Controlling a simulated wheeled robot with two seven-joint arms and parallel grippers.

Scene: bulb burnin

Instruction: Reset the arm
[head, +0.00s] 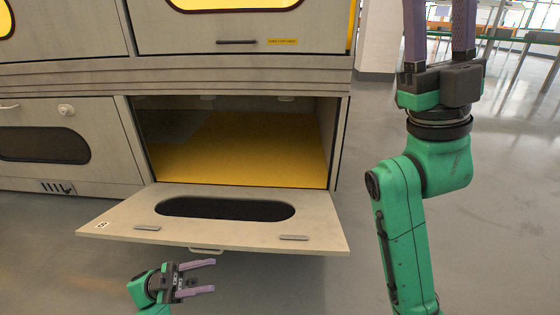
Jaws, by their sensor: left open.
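My left gripper (212,276) is at the bottom, in front of and below the lowered door of the open lower compartment. Its two purple fingers point right and stand apart, with nothing between them. My right arm rises on the right side of the view. Its gripper (440,18) points upward, and its purple fingers stand apart where they show. The tips are cut off by the top edge, so I cannot see whether anything is held there.
The lower compartment (240,150) is open, with a bare yellow floor. Its door (130,222) is folded down like a shelf, with nothing on it. A shut door (75,170) is to its left. Grey floor (510,220) lies clear at right; tables (510,38) stand far behind.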

